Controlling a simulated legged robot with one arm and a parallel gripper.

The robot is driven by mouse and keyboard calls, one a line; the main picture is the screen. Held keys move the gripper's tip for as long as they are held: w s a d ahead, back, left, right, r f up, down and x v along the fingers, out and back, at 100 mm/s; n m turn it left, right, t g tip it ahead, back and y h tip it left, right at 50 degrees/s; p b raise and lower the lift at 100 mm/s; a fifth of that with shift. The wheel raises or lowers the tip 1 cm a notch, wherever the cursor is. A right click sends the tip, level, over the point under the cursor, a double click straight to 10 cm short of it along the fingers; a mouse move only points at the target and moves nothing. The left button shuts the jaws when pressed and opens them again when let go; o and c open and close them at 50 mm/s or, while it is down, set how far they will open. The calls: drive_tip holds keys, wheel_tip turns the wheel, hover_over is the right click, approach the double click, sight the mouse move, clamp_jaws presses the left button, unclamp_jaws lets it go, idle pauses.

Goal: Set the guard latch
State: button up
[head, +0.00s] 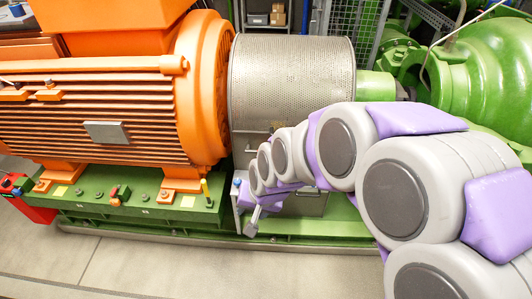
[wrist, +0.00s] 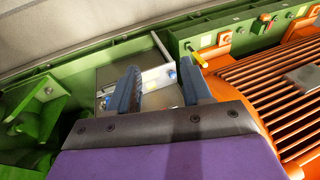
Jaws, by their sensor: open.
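The perforated metal guard (head: 290,80) covers the coupling between the orange motor and the green machine. Below its left edge, a pale metal bracket with a blue knob (head: 237,183) sits by the green base; this may be the latch, but I cannot tell for sure. In the wrist view, the blue knob (wrist: 172,74) lies beyond and between my fingers, on a pale metal plate (wrist: 150,80). My gripper (wrist: 163,86) is open and empty, its two fingers apart. In the head view, my gripper (head: 254,219) is low in front of the base, partly hidden by my arm.
The orange motor (head: 110,110) stands at left on the green base (head: 150,212). A yellow-handled part (head: 205,188) stands close left of the bracket; it also shows in the wrist view (wrist: 199,58). A red box (head: 32,200) is far left. The front floor (head: 170,268) is clear.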

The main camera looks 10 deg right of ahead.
drive_tip(key=w+a+f+m+t+p, duration=0.1)
drive_tip(key=w+a+f+m+t, duration=0.2)
drive_tip(key=w, duration=0.4)
drive_tip(key=w+a+f+m+t+p, duration=0.1)
drive_tip(key=w+f+m+t, duration=0.1)
drive_tip(key=w+f+m, duration=0.45)
drive_tip(key=w+a+f+t, duration=0.2)
drive_tip(key=w+f+t, duration=0.1)
drive_tip(key=w, duration=0.6)
drive_tip(key=d+f+m+t+h+p, duration=0.2)
drive_tip(key=d+f+m+t+h, duration=0.55)
drive_tip(key=d, duration=0.55)
drive_tip(key=w+d+f+b, duration=0.1)
drive_tip(key=w+d, duration=0.1)
drive_tip(key=w, duration=0.6)
drive_tip(key=w+d+f+g+b, duration=0.1)
drive_tip(key=w+d, duration=0.1)
drive_tip(key=w, duration=0.6)
drive_tip(key=shift+d+m, duration=0.4)
drive_tip(key=shift+w+y, duration=0.1)
drive_tip(key=shift+y, duration=0.15)
clamp_jaws()
